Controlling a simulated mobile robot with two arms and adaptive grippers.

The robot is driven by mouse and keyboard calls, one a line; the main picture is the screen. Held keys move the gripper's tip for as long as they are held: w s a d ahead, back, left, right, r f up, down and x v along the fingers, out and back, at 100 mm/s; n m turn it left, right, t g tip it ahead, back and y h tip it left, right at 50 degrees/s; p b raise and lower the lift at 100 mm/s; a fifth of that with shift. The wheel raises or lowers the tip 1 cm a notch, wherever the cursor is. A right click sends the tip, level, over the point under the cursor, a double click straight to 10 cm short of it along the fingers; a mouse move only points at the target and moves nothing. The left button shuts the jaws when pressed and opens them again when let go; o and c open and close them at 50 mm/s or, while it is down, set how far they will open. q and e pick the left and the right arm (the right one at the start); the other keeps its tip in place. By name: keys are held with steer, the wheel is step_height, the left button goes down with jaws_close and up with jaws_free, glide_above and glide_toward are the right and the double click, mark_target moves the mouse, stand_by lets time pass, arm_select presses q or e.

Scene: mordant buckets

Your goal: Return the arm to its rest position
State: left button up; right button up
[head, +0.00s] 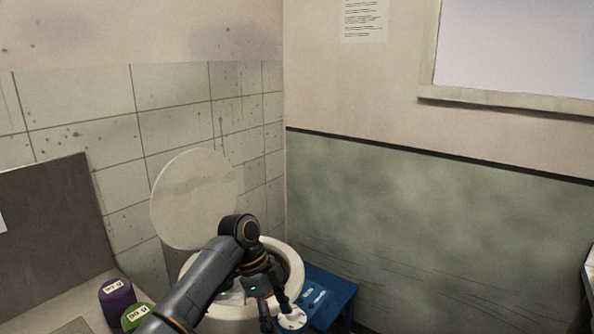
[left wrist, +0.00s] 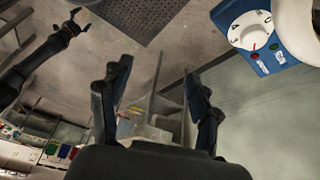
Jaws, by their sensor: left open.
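My left arm comes in from the lower left of the head view and bends down in front of a pale round tub (head: 293,262). My left gripper (left wrist: 157,68) shows in the left wrist view with its two fingers spread apart and nothing between them. My right gripper (left wrist: 80,22) is small at the upper left of the left wrist view.
The tub's round lid (head: 195,198) stands raised against the tiled wall. Purple (head: 117,297) and green (head: 137,314) labelled containers stand at lower left, close to my arm. A dark floor mat (left wrist: 145,15) lies below. Open space lies right of the blue box (head: 335,290).

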arm_select(q)
steer(key=s+a+f+n+t, duration=0.25)
steer(key=s+f+n, duration=0.65)
steer(key=s+f, duration=0.8)
steer(key=s+a+r+n+t+y, duration=0.2)
steer(key=s+a+n+t+y, duration=0.15)
steer(key=s+a+n, duration=0.95)
steer(key=s+a+f+m+g+b, duration=0.1)
steer(key=s+f+m+b, duration=0.15)
steer(key=f, duration=1.35)
steer(key=s+f+m+g+b, duration=0.1)
steer(key=s+f+b, duration=0.25)
steer(key=f, duration=1.15)
steer(key=s+a+f+g+b, duration=0.1)
steer(key=s+a+f+b, duration=0.2)
steer(key=s+f, duration=1.4)
step_height(320, 180, down, 4)
steer(key=shift+r+y+b, duration=0.2)
steer(key=shift+y+b, duration=0.15)
arm_select(e)
step_height(320, 180, down, 10)
steer(key=s, duration=0.1)
steer(key=shift+s, duration=0.3)
